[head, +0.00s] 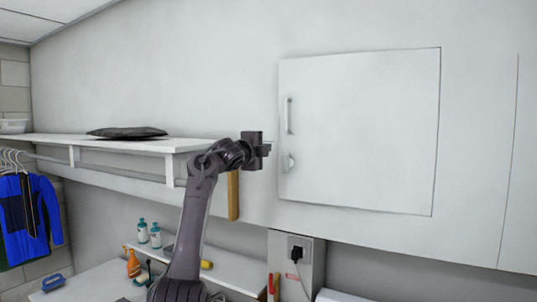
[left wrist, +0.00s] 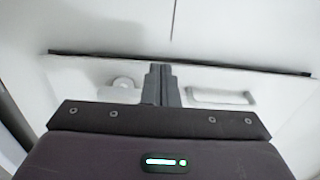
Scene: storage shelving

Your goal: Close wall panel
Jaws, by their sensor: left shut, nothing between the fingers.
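The wall panel (head: 362,130) is a white square door in the white wall, right of centre in the head view. It looks near flush there, but I cannot tell if it is fully shut. Its bar handle (head: 288,116) and a small rounded latch (head: 288,163) sit near its left edge. My left gripper (head: 265,150) is just left of that edge, shut and empty. In the left wrist view the shut fingers (left wrist: 161,84) show between the latch (left wrist: 124,83) and the handle (left wrist: 220,97). A dark line runs along the panel's edge. My right gripper is not in view.
A white wall shelf (head: 185,144) with a dark flat item (head: 127,132) is left of my gripper. Below are a counter with bottles (head: 149,234) and a socket box with a plug (head: 296,253). Blue clothes (head: 28,219) hang at far left. The wall right of the panel is clear.

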